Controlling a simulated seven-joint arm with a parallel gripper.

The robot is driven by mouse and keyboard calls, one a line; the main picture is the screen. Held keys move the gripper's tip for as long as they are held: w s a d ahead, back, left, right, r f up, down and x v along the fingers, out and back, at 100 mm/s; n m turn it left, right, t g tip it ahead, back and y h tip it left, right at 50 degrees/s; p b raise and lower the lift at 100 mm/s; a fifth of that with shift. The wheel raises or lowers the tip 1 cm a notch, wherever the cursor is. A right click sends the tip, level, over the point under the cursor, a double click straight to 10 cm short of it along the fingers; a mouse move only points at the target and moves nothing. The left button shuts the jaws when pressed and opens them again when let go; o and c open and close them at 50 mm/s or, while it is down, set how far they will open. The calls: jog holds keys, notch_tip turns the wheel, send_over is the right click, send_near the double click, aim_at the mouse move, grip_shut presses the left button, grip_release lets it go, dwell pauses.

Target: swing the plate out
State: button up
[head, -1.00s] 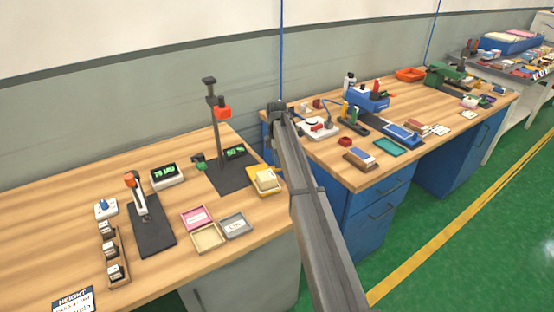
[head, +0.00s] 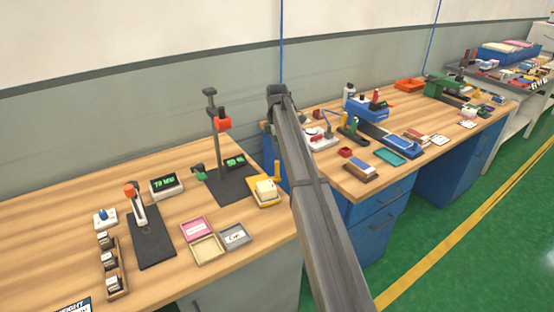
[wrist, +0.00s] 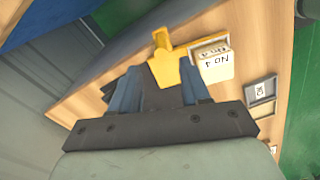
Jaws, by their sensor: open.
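The yellow plate (head: 262,203) lies at the right edge of the black base of a tall stand (head: 217,150), near the left bench's right end. A yellow upright tab (head: 277,170) stands at its far side, beside my arm. My arm hides the gripper in the head view; contact with the plate cannot be told.
A pink tray (head: 196,228), a tan tray (head: 207,247) and a grey tray (head: 235,236) lie in front of the stand. A display (head: 166,186) and a smaller tool stand (head: 150,236) are to the left. A second bench (head: 345,185) stands right.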

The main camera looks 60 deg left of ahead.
jog(key=shift+r, duration=1.9)
